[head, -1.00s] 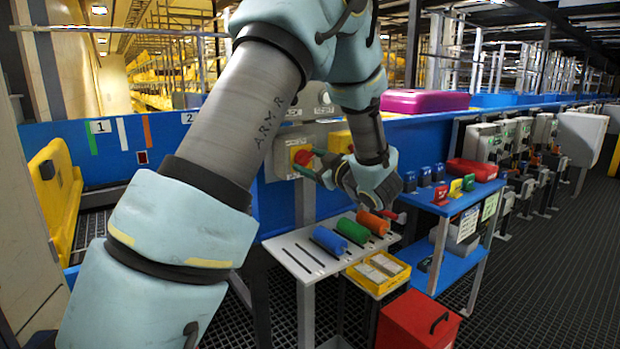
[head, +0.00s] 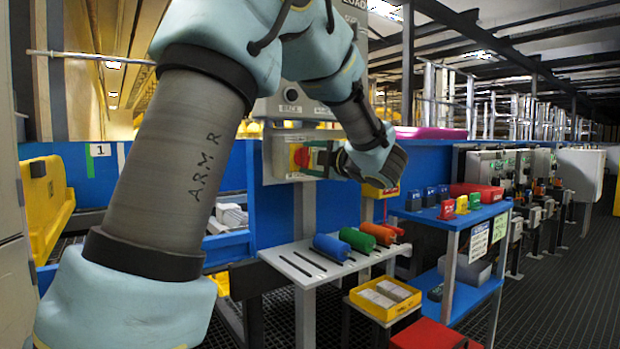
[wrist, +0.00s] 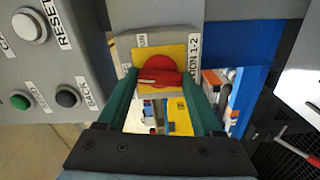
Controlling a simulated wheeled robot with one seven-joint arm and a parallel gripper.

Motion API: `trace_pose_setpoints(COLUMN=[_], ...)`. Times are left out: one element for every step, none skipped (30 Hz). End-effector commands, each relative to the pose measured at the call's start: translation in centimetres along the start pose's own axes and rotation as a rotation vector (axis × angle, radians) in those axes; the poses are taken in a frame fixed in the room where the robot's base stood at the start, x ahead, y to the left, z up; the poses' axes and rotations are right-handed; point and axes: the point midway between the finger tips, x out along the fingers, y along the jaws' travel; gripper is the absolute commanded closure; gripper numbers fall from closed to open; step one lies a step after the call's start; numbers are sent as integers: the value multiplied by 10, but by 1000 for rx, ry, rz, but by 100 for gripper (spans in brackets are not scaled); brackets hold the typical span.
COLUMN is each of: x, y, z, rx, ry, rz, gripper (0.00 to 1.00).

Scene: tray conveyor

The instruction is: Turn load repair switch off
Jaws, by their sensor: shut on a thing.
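A red rotary switch (wrist: 158,66) on a yellow plate faces my wrist camera. Its raised bar lies roughly level in the wrist view, and the label beside it partly reads "ION 1-2". In the head view the switch (head: 300,156) is on the front of a small grey box (head: 282,170). My gripper (wrist: 160,80) has green fingers, one on each side of the red knob, and is shut on it. In the head view my gripper (head: 312,158) reaches the switch from the right. The fingertips' exact contact is partly hidden.
A grey panel (wrist: 45,75) with RESET and BACK buttons stands close on the left in the wrist view. Below the box, a white shelf (head: 290,262) holds blue, green and orange cylinders. A blue rack (head: 450,212) stands to the right.

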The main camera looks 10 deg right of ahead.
Motion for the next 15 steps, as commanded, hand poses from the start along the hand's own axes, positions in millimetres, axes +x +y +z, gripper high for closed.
trace_pose_setpoints(x=[0, 0, 0, 0, 0, 0, 0, 0, 0, 0, 0, 0, 0, 0, 0], y=[-6, -6, -6, -6, -6, -5, -4, -4, -4, -3, -3, -3, -3, -2, -2], z=[0, 0, 0, 0, 0, 0, 0, 0, 0, 0, 0, 0, 0, 0, 0], rx=[-32, -50, -71, -86, -100, -117, -129, -140, -152, -160, -167, -174, -179, -183, -187], ry=[2, 2, 2, 2, 2, 2, 2, 1, 1, 1, 1, 1, 1, 1, 1], rz=[-1, -1, -2, -2, -2, -2, -2, -2, -2, -2, -2, -2, -2, -2, -3], gripper=[88, 88, 88, 88, 88, 88, 88, 88, 88, 88, 88, 88, 88, 88, 88])
